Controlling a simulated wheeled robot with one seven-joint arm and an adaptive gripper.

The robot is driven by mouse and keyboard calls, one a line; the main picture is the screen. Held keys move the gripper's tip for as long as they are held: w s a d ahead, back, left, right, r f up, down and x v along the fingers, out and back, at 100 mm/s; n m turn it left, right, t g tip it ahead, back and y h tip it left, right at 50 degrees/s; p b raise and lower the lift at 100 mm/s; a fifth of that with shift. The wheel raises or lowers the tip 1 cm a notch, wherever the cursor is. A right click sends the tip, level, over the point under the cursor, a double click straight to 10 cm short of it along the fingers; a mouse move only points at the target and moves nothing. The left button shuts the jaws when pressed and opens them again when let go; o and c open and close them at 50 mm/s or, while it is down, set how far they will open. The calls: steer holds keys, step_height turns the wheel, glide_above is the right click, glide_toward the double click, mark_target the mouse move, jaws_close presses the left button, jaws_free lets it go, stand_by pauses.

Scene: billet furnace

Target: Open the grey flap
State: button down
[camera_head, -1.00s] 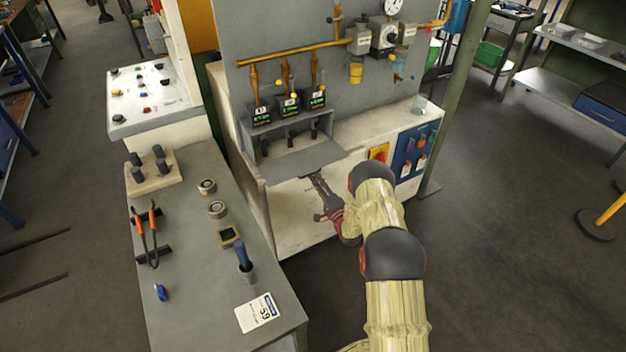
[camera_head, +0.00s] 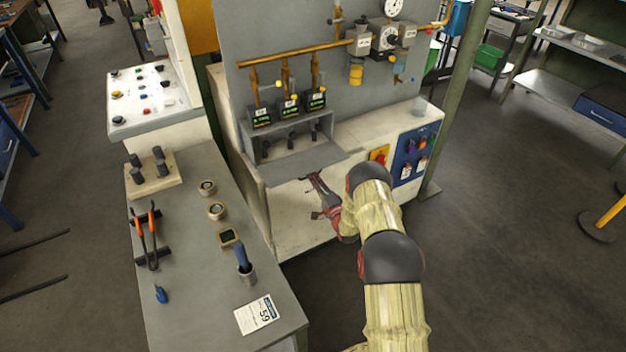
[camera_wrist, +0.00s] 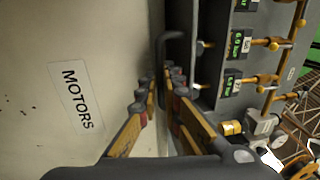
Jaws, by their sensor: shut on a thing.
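The grey flap (camera_head: 302,164) is on the front of the furnace cabinet, below the open grey recess, and looks nearly level. My gripper (camera_head: 314,181) is at the flap's front edge, low in front of the white cabinet face. In the wrist view my gripper (camera_wrist: 161,82) is shut on the flap's dark bar handle (camera_wrist: 174,35), with a finger on either side. The fingers partly hide the handle, and in the head view it is too small to make out.
Above the recess are several gas valves and dark displays (camera_head: 289,109). A white face with a MOTORS label (camera_wrist: 76,95) lies beside my fingers. A blue switch panel (camera_head: 416,153) is at the right. A grey bench (camera_head: 190,250) with tools stands at the left.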

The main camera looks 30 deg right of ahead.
stand_by(0.5)
steer(key=r+p, duration=0.1)
steer(key=r+g+p, duration=0.1)
steer(key=shift+s+r, duration=0.2)
steer(key=shift+r, duration=0.1)
steer(key=c, duration=2.2)
jaws_free()
steer(key=shift+c, duration=0.2)
steer(key=s, duration=1.2)
steer(key=shift+d+f, duration=0.2)
steer(key=shift+f, duration=0.25)
